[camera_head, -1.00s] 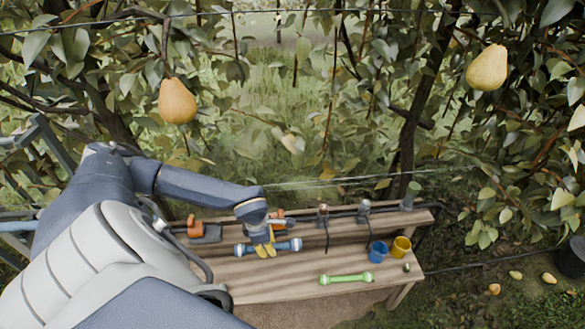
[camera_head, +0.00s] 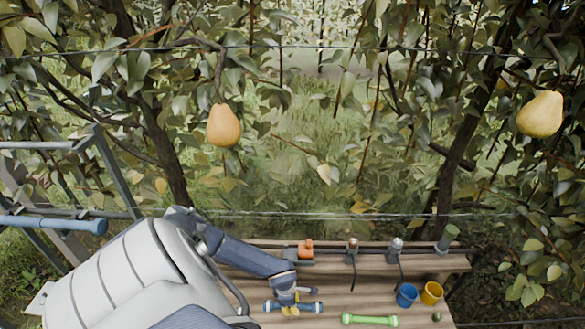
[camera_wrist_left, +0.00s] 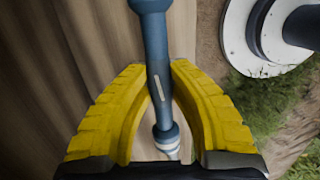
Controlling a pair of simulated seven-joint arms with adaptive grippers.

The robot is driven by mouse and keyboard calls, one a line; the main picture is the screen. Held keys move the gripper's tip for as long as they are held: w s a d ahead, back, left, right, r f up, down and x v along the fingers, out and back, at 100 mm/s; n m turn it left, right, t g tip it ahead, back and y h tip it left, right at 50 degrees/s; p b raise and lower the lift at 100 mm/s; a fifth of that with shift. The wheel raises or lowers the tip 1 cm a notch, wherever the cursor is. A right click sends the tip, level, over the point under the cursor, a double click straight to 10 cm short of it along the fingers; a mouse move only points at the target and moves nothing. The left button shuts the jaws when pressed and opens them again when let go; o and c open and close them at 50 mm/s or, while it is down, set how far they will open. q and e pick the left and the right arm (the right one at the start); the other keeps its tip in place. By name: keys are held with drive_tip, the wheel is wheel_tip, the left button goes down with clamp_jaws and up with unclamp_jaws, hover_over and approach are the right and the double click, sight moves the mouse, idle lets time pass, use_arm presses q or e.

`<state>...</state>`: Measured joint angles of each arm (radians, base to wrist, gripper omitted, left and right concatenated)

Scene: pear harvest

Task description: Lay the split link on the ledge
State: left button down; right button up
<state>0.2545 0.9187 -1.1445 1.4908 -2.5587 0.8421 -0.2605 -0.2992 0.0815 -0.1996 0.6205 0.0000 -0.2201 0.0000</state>
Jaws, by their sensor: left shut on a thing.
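A blue link (camera_head: 311,307), a rod with thicker ends, is between the yellow fingers of my left gripper (camera_head: 289,312). In the wrist view the blue link (camera_wrist_left: 157,55) runs lengthwise through the closed fingers, gripped at its middle. A short pale mark shows on its shank; I cannot tell whether it is a split. I cannot tell how high it is above the bench. A green link (camera_head: 369,320) lies apart on the bench, to the right. The raised ledge (camera_head: 330,263) runs along the bench's back. My right gripper is out of view.
An orange-and-grey tool (camera_head: 305,248) and several other upright things stand along the ledge. A blue cup (camera_head: 407,295) and a yellow cup (camera_head: 432,292) stand at the bench's right. Pears (camera_head: 224,126) hang above. Bare wood (camera_head: 350,297) lies between the links and the ledge.

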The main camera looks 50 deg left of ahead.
sight(293, 316)
use_arm(q)
drive_tip(key=shift+f, duration=3.1)
drive_tip(key=c, duration=1.3)
unclamp_jaws()
drive_tip(key=shift+f, duration=0.15)
